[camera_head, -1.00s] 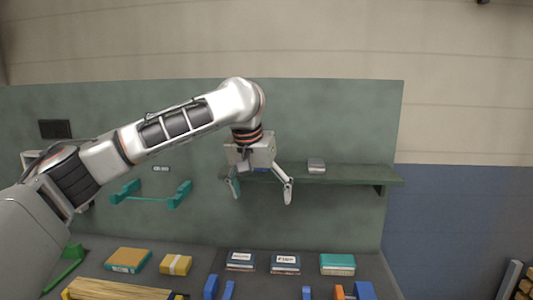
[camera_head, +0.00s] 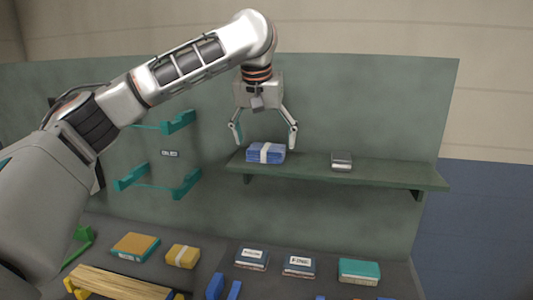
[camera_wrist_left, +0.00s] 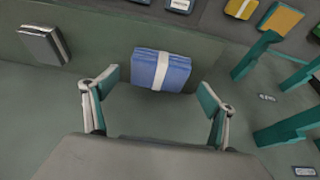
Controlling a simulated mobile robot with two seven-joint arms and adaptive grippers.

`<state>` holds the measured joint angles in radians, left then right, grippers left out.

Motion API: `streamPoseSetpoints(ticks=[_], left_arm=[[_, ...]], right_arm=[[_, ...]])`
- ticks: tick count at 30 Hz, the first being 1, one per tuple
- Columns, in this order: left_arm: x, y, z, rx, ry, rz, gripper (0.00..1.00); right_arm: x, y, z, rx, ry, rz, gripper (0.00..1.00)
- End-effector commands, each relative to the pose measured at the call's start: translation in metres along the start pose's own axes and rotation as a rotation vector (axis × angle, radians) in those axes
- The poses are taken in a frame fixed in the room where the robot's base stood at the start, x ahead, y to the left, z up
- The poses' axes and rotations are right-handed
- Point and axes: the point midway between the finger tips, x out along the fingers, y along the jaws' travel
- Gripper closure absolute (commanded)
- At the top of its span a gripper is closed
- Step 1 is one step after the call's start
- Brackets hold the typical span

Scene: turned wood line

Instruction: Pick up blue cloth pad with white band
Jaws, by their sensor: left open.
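The blue cloth pad with a white band (camera_head: 265,153) lies on the left part of the green wall shelf (camera_head: 350,172). My left gripper (camera_head: 265,140) is open and empty, pointing down just above the pad, with its fingers spread to either side. In the left wrist view, the pad (camera_wrist_left: 161,70) shows between and beyond the two open fingertips (camera_wrist_left: 158,88), apart from them. My right gripper is in neither view.
A grey block (camera_head: 341,161) sits on the shelf right of the pad. Teal brackets (camera_head: 158,180) are on the wall to the left. Below, the bench holds a yellow pad (camera_head: 182,256), labelled dark boxes (camera_head: 299,266) and a teal box (camera_head: 358,270).

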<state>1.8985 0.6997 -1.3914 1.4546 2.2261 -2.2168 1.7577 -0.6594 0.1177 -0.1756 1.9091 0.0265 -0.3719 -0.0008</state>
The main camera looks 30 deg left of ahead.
Motion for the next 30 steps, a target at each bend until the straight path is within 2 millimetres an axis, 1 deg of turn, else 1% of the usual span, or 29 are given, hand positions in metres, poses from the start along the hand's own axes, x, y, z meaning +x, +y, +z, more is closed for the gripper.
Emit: streamPoseSetpoints(ticks=[1,5,9,14,17,18,19,30], left_arm=[[0.008,0.001,0.0,0.0,-0.004,0.001,0.15],[0.021,0.0,0.0,0.0,-0.001,0.0,0.15],[0.025,0.0,-0.001,-0.001,0.001,0.001,0.15],[0.025,0.0,-0.001,0.0,0.001,0.001,0.15],[0.025,0.0,-0.001,0.0,0.001,0.001,0.39],[0.025,0.0,-0.001,0.0,0.001,0.001,0.49],[0.025,0.0,-0.001,0.0,0.001,0.001,0.56],[0.024,0.0,-0.001,0.0,0.001,0.0,0.56]], right_arm=[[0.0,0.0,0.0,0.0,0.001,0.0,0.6],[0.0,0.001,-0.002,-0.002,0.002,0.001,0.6],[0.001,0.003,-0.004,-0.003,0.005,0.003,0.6],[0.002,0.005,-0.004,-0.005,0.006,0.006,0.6],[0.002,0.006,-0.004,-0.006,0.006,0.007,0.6],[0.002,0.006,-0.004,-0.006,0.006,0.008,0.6],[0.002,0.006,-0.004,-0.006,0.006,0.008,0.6],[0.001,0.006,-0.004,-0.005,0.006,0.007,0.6]])
